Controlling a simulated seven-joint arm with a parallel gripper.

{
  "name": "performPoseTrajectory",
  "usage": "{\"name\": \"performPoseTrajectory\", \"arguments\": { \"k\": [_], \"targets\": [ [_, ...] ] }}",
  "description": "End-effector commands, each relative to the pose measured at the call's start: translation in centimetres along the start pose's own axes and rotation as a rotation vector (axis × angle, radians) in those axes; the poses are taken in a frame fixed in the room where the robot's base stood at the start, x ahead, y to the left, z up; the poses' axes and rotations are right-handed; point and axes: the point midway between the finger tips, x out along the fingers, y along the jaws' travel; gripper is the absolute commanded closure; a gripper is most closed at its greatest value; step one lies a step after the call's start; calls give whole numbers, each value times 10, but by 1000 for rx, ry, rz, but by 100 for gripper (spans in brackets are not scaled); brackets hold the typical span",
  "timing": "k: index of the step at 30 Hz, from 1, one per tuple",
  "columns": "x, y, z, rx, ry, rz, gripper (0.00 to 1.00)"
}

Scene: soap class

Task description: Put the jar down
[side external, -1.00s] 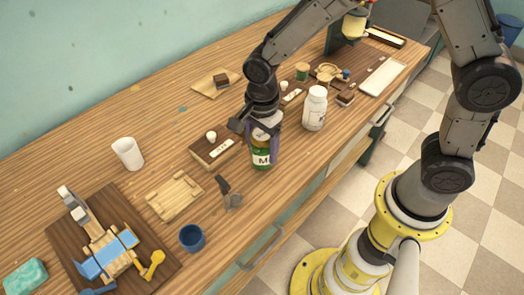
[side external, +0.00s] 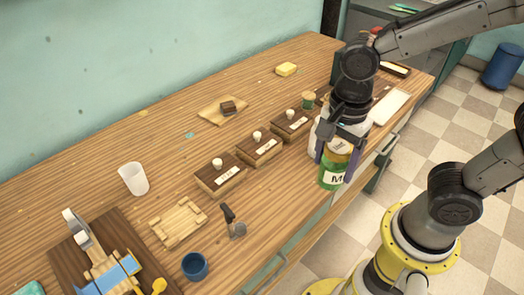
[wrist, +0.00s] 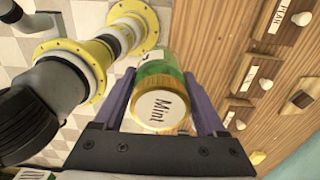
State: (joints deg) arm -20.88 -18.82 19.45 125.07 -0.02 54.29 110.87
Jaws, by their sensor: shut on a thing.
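My gripper (side external: 336,160) is shut on a green jar (side external: 332,178) with a tan lid and a white label starting with "M". The jar hangs upright between the two purple fingers near the counter's front edge. I cannot tell how high its base is above the counter. In the wrist view the jar (wrist: 158,72) shows its lid, marked "Mint", between both fingers, with floor to its left and wood to its right.
A white bottle (side external: 314,138) stands right behind my gripper, partly hidden. Labelled wooden boxes (side external: 220,180) with white knobs stand in a row to the left. A scoop-like tool (side external: 234,224) and a blue cup (side external: 194,266) are nearer. Bare wooden counter (side external: 285,195) lies left of the jar.

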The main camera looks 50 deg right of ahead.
Motion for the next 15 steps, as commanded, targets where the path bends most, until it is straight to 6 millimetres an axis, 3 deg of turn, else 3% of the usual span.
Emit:
{"name": "performPoseTrajectory", "arguments": {
  "k": [5, 15],
  "targets": [
    [-12, -10, 4, 20, -2, -4, 100],
    [-48, -105, 25, 105, 0, -1, 100]
  ]
}}
